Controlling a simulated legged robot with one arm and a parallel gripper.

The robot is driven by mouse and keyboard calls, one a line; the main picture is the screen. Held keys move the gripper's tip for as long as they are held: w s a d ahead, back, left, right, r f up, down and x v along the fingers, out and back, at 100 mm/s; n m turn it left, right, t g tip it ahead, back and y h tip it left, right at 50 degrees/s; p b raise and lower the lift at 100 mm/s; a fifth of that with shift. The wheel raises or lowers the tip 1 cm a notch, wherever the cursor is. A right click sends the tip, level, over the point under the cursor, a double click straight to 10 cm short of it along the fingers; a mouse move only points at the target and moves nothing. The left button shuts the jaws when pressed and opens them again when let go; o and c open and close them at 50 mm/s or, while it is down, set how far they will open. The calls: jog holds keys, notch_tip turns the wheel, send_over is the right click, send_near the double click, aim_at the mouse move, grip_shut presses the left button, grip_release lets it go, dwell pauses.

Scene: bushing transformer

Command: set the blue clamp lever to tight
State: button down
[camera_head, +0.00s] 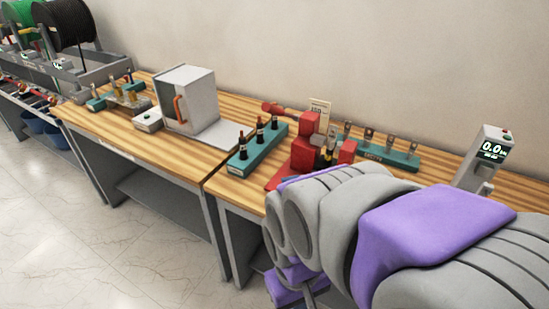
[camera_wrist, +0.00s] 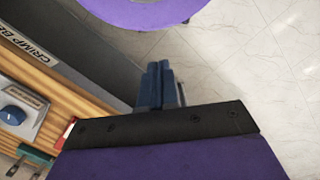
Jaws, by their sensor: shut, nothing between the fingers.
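A blue knob (camera_wrist: 13,115) with a white mark sits on a grey labelled plate at the left edge of the wrist view. It may be the clamp lever; I cannot tell for sure, and its label is too blurred to read. My gripper (camera_wrist: 160,68) is shut and empty. It is to the right of the knob and apart from it, over the floor beyond the bench edge. In the head view my own arm hides the gripper, and I cannot make out the blue lever there. A red vise-like fixture (camera_head: 304,154) stands on the near bench.
The wooden bench (camera_head: 222,190) bears a teal rack (camera_head: 256,148), another teal rack (camera_head: 393,157) and a grey display unit (camera_head: 484,158). A grey box (camera_head: 188,98) with an orange handle stands farther left. The floor (camera_head: 80,230) in front is clear.

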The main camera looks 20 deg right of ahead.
jog(key=w+d+r+t+p, duration=0.1)
jog(key=w+d+r+p, duration=0.1)
jog(key=w, duration=1.1)
jog(key=w+d+r+t+p, duration=0.2)
jog(key=w, duration=1.2)
jog(key=w+d+f+t+p, duration=0.1)
jog(key=w+d+f+p, duration=0.1)
jog(key=w+d, duration=0.6)
jog(key=w+d+f+m+t+p, duration=0.1)
jog(key=w+d+f+p, duration=0.1)
jog(key=w+d+f, duration=0.2)
jog(key=w+d, duration=0.3)
jog(key=w, duration=0.4)
jog(key=shift+w+d+m, duration=0.15)
jog(key=shift+d+m, duration=0.15)
jog(key=shift+d, duration=0.05)
